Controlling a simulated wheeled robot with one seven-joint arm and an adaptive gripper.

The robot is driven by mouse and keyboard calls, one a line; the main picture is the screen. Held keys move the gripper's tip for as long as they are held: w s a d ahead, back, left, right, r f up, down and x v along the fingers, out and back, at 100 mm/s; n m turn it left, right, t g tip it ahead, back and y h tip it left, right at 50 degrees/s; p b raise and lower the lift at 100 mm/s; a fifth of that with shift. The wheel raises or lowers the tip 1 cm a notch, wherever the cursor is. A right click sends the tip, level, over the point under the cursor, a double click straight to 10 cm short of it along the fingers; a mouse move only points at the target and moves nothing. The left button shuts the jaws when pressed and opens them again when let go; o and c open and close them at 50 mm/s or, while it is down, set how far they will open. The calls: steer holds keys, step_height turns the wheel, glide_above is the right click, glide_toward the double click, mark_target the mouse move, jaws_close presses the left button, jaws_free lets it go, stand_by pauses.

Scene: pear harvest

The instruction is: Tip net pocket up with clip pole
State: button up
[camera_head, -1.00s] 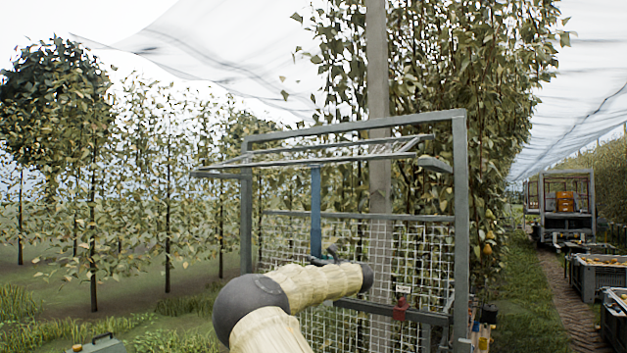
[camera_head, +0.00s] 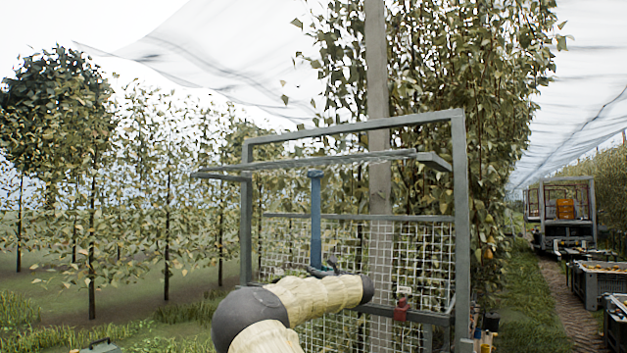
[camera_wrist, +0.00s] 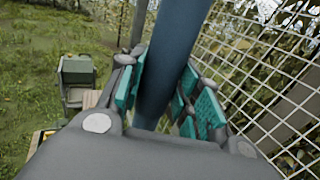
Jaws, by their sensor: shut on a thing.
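My gripper (camera_wrist: 165,95) is shut on a blue pole (camera_wrist: 172,50) with its teal pads on both sides. In the head view the pole (camera_head: 316,220) stands upright, and its capped top is just below a flat framed panel (camera_head: 300,163); I cannot tell whether they touch. The panel lies nearly edge-on between the posts of a grey frame. In the head view my gripper is mostly hidden behind my arm. The white overhead net (camera_head: 240,45) sags above and behind the frame; no pocket can be made out clearly.
A wire mesh panel (camera_head: 412,260) with a red clip (camera_head: 402,309) fills the lower grey frame (camera_head: 459,200). A concrete post (camera_head: 377,90) and leafy pear trees stand behind. A cart (camera_head: 567,215) and fruit bins (camera_head: 600,280) stand at right. A green box (camera_wrist: 77,72) is at left in the wrist view.

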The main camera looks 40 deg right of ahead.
steer(key=shift+f+b, duration=3.7)
steer(key=shift+f, duration=0.55)
steer(key=s+a+f+b, duration=0.1)
steer(key=s+a+b, duration=0.1)
steer(key=a+b, duration=0.2)
steer(key=s+a+f+b, duration=0.2)
steer(key=a+b, duration=0.3)
steer(key=a, duration=0.2)
steer(key=shift+s+a, duration=0.15)
steer(key=shift+s, duration=0.2)
steer(key=shift+d, duration=0.2)
